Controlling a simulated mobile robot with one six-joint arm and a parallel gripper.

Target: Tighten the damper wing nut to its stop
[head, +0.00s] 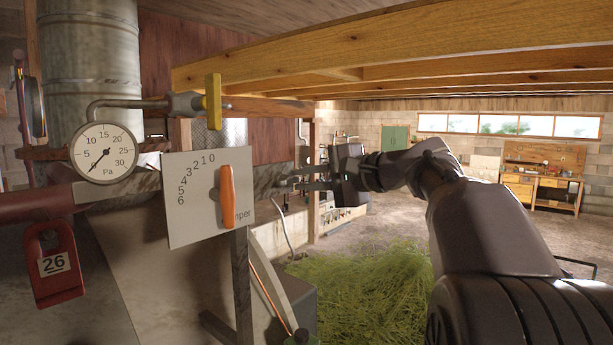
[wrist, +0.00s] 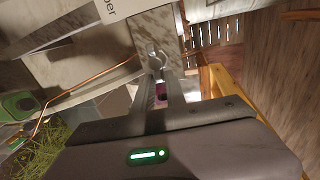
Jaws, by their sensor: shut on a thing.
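The damper plate (head: 190,222) is a pale panel numbered 0 to 6, with an orange pointer handle (head: 227,197) standing nearly upright near its right edge. My gripper (head: 284,182) reaches in from the right, its fingers pointing left at a spot to the right of the plate. In the wrist view, my gripper (wrist: 157,72) is closed on a small grey metal piece, which looks like the wing nut (wrist: 157,60), in front of a mottled post. The fingers hide part of it, and its turn angle cannot be told. In the head view, the nut cannot be made out.
A pressure gauge (head: 103,153) and a yellow valve lever (head: 213,101) sit above left of the plate. A red tag marked 26 (head: 54,264) hangs at left. Cut herbs (head: 355,290) lie below my arm. A copper pipe (wrist: 85,80) runs beside the gripper. Open floor lies right.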

